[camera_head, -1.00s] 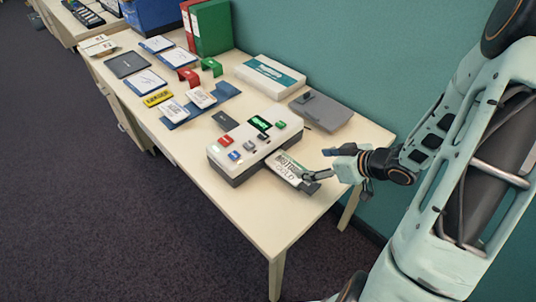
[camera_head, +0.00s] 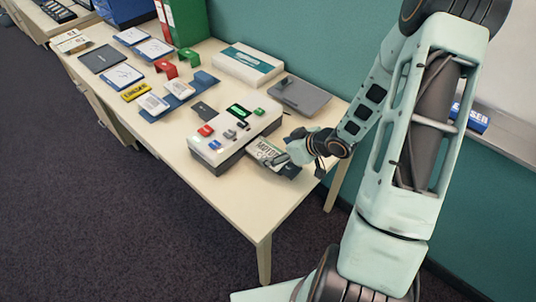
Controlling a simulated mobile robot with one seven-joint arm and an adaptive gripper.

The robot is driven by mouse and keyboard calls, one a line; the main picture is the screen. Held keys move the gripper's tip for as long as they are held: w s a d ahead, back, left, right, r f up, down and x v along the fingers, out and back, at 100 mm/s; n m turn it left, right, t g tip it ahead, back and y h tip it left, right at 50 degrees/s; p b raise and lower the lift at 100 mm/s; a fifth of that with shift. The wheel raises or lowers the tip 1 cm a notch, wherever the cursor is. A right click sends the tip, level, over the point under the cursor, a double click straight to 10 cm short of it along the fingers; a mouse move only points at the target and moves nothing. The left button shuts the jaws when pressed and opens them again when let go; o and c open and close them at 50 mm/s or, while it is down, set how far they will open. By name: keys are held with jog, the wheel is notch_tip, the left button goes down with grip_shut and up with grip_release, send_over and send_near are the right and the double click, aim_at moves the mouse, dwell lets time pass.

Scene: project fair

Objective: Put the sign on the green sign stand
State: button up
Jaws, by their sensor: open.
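The green sign stand (camera_head: 190,57) is a small green bracket on the desk, beside a similar red stand (camera_head: 166,69). A light sign with dark lettering (camera_head: 266,151) sticks out at the right side of the white button machine (camera_head: 230,137); its lettering is only partly readable. My gripper (camera_head: 284,161) is open at the sign's right end and covers part of it. I cannot tell whether the fingers touch the sign or straddle its edge.
A blue tray (camera_head: 203,80) with white cards and a yellow plate (camera_head: 135,92) lie left of the machine. A white box (camera_head: 248,64) and a grey flat device (camera_head: 300,95) stand behind it. The desk's front corner (camera_head: 260,225) is bare.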

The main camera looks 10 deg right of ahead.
aim_at(268, 153)
jog(key=x, duration=0.2)
jog(key=shift+w+a+f, duration=0.15)
jog(key=shift+a+f, duration=0.05)
jog(key=shift+f, duration=0.05)
jog(key=c, duration=1.3)
jog(key=shift+r, duration=0.1)
jog(key=shift+c, duration=0.2)
